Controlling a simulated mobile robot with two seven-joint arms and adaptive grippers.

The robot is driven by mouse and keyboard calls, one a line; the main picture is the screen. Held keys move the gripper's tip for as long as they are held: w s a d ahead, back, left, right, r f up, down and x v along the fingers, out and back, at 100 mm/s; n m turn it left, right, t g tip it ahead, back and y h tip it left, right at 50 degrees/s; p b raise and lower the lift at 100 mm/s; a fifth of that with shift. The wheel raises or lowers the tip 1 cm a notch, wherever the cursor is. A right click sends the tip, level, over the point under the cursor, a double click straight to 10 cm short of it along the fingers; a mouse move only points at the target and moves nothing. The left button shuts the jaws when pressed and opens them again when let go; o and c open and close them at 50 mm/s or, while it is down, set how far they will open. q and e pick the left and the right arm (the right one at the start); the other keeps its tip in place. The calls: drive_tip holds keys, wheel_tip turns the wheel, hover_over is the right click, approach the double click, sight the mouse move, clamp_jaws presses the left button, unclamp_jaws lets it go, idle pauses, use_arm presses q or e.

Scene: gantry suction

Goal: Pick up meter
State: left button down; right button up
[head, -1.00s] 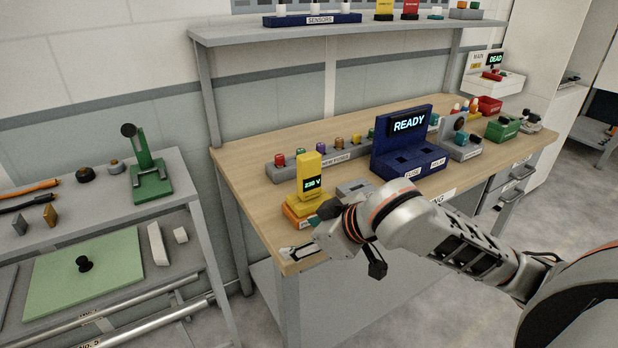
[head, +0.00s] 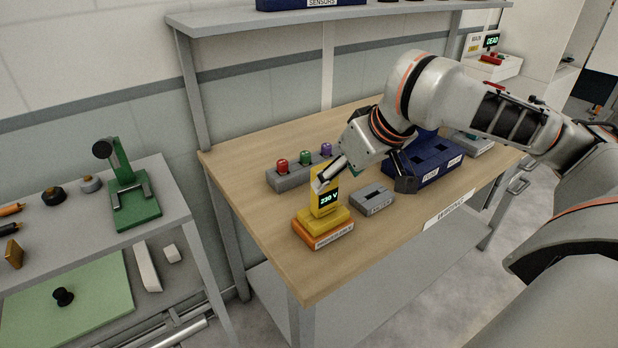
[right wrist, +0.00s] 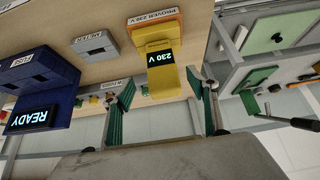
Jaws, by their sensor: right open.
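The yellow meter (head: 324,203) stands upright on the yellow-and-orange prover base (head: 322,236) near the table's front left corner. Its screen reads 230 V. It also shows in the right wrist view (right wrist: 160,80), between the two spread fingers. My right gripper (head: 362,186) is open and comes from the upper right, at the height of the meter's top. One finger overlaps the meter's upper part in the head view; I cannot tell whether it touches. The grey holder labelled METER (head: 373,200) is empty, just right of the meter. My left gripper is not in view.
A grey fuse rack (head: 290,180) with coloured fuses lies behind the meter. A blue stand (head: 436,158) is at the right, partly behind my arm; its READY screen (right wrist: 32,118) shows in the wrist view. A side bench (head: 160,235) stands left.

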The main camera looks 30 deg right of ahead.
sight(330, 186)
drive_tip(key=b+x, duration=0.1)
drive_tip(key=x, duration=0.1)
drive_tip(key=shift+f, duration=0.3)
drive_tip(key=shift+w+f+b, duration=0.2)
drive_tip(key=shift+b, duration=0.1)
drive_tip(key=b+x, duration=0.1)
drive_tip(key=x, duration=0.1)
drive_tip(key=b+x, duration=0.1)
drive_tip(key=x, duration=0.1)
drive_tip(key=shift+w+a+f, duration=0.2)
drive_tip(key=shift+a+f, duration=0.05)
drive_tip(key=shift+w+f+b, duration=0.15)
drive_tip(key=shift+b, duration=0.15)
drive_tip(key=shift+r, duration=0.2)
drive_tip(key=c, duration=1.4)
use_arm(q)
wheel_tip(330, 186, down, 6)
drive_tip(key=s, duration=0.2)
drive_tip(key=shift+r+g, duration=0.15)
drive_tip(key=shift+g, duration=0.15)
